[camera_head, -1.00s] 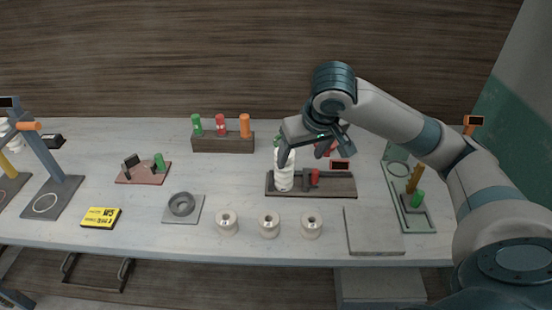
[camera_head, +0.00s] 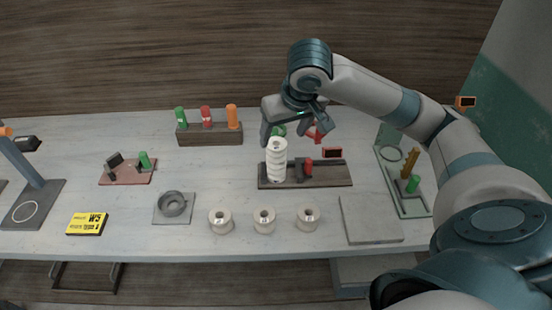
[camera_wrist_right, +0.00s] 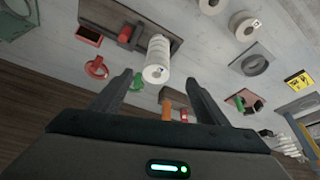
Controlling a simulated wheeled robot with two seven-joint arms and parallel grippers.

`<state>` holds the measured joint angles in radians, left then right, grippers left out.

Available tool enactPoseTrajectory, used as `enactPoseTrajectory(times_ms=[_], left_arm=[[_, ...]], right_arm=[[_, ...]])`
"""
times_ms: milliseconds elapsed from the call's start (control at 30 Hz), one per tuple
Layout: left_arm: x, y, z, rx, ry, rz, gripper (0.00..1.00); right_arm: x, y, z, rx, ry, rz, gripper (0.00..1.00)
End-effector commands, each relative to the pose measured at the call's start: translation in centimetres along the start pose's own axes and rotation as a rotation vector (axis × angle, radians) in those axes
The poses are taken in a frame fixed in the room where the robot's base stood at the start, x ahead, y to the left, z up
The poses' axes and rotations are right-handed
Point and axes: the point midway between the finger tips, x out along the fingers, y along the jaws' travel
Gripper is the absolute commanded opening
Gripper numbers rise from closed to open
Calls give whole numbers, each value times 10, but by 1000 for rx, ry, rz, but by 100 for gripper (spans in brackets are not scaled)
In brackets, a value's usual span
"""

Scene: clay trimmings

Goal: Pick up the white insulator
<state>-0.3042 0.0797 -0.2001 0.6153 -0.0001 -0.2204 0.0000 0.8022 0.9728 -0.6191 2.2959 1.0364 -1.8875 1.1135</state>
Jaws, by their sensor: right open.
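The white insulator (camera_head: 277,161) is a ribbed white stack standing upright on a dark wooden base (camera_head: 335,178) on the bench. In the right wrist view the insulator (camera_wrist_right: 157,58) shows ahead of the fingers, its near end around the gap between the tips. My right gripper (camera_head: 290,134) is open and empty, just behind and above the insulator's top in the head view. Its two fingers also show spread apart in the right wrist view (camera_wrist_right: 162,80). Whether they touch the insulator cannot be told. My left gripper is not in view.
A red clamp (camera_head: 308,166) and a small dark display (camera_head: 333,153) are beside the insulator. A wooden rack (camera_head: 210,135) holds green, red and orange pieces. Several white spools (camera_head: 264,220) stand in front. A bare grey plate (camera_head: 370,220) lies at right.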

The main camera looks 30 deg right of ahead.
Motion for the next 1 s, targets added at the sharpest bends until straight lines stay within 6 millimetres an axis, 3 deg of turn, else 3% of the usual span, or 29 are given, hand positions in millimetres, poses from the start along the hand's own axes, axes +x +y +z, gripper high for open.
enactPoseTrajectory(times_ms=[200,600,1000], left_arm=[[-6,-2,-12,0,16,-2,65],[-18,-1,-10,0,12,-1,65],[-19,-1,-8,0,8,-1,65]], right_arm=[[36,1,2,0,-5,1,68],[98,1,0,0,-1,0,68],[107,1,0,-1,1,0,68]])
